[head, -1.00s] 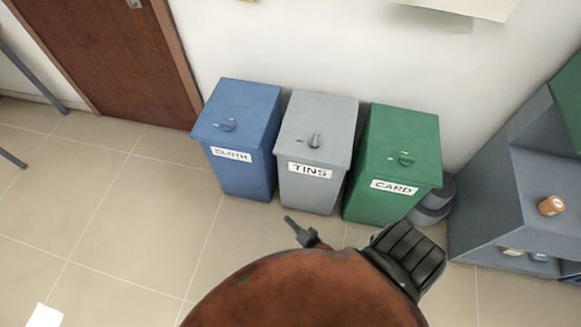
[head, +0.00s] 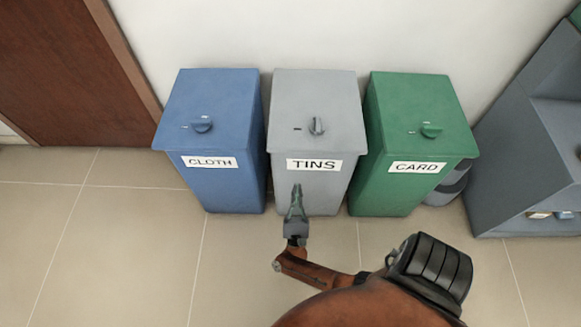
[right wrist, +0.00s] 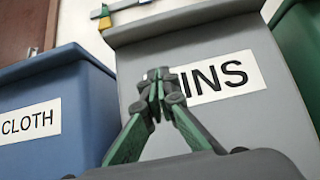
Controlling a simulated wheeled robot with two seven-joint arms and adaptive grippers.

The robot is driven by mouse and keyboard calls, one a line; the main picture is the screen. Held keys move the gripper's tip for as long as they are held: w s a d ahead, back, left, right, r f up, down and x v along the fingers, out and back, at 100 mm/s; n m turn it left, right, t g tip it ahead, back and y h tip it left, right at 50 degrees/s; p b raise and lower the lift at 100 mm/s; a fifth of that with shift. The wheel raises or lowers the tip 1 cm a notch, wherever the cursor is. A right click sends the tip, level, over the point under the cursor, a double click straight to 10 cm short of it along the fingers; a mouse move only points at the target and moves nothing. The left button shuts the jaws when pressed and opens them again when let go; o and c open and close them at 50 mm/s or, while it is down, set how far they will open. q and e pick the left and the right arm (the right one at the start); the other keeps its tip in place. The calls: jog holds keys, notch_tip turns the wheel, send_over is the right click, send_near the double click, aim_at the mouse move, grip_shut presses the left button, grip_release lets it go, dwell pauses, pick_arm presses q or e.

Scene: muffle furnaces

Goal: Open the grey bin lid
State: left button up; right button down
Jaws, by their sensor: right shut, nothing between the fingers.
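The grey bin (head: 310,182) labelled TINS stands between two other bins, with its lid (head: 315,95) closed. A small grey knob (head: 316,126) sits on the lid towards its front. My right gripper (head: 297,188) is in front of the bin's front face, below the label, shut and empty. In the right wrist view its fingertips (right wrist: 158,76) meet and overlap the left part of the TINS label (right wrist: 228,77); the grey lid's front edge (right wrist: 180,22) shows above them. Whether the fingers touch the bin I cannot tell. My left gripper is not in view.
A blue CLOTH bin (head: 222,190) stands close on the left and a green CARD bin (head: 388,190) close on the right, both closed. A grey shelf unit (head: 510,170) is at the right. A brown door (head: 60,80) is at the left. The floor in front is clear.

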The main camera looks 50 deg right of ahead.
jog(key=x, duration=0.4)
jog(key=a+r+p+x, duration=0.1)
jog(key=x, duration=0.3)
jog(key=s+x, duration=0.1)
jog(key=x, duration=0.3)
jog(key=shift+a+r+p, duration=0.2)
jog(key=shift+r+p, duration=0.15)
jog(key=shift+r, duration=0.1)
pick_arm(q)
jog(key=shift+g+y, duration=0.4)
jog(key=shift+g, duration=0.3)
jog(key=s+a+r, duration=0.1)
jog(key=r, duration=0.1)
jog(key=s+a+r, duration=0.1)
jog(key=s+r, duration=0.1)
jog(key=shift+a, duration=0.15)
pick_arm(e)
jog(key=shift+r, duration=0.4)
